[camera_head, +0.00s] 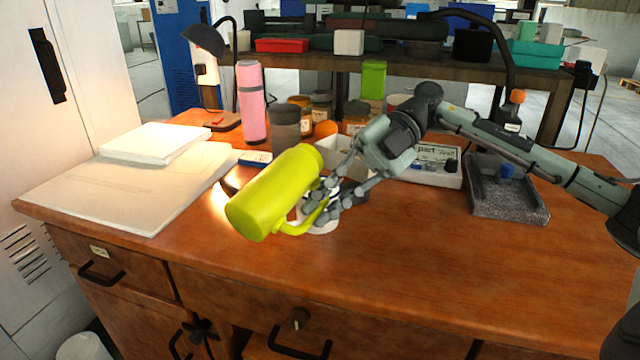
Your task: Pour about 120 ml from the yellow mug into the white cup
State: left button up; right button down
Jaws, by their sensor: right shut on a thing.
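The yellow mug (272,195) is a tall yellow-green vessel with a handle. It is strongly tilted, its lower end toward the front left and its upper end toward the back right. My right gripper (325,207) is shut on its handle side and holds it above the desk. A white round thing, apparently the white cup (322,227), shows below the gripper fingers. Mug and fingers hide most of it, so its rim and contents cannot be seen. No liquid stream is visible. My left gripper is not in view.
On the wooden desk (420,260), a pink bottle (252,105), a dark grey tumbler (286,132), several jars and an orange (326,129) stand behind the mug. A large pad (140,185) lies left. A grey tray (507,190) sits right. The front right is clear.

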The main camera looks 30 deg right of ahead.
jog(key=shift+a+r, duration=0.1)
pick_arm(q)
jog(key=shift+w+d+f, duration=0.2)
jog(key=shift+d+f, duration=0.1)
pick_arm(e)
jog(key=shift+a+y, duration=0.1)
jog(key=shift+y, duration=0.2)
jog(key=shift+s, duration=0.1)
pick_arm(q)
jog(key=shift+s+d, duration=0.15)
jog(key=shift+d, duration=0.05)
pick_arm(e)
jog(key=shift+a, duration=0.1)
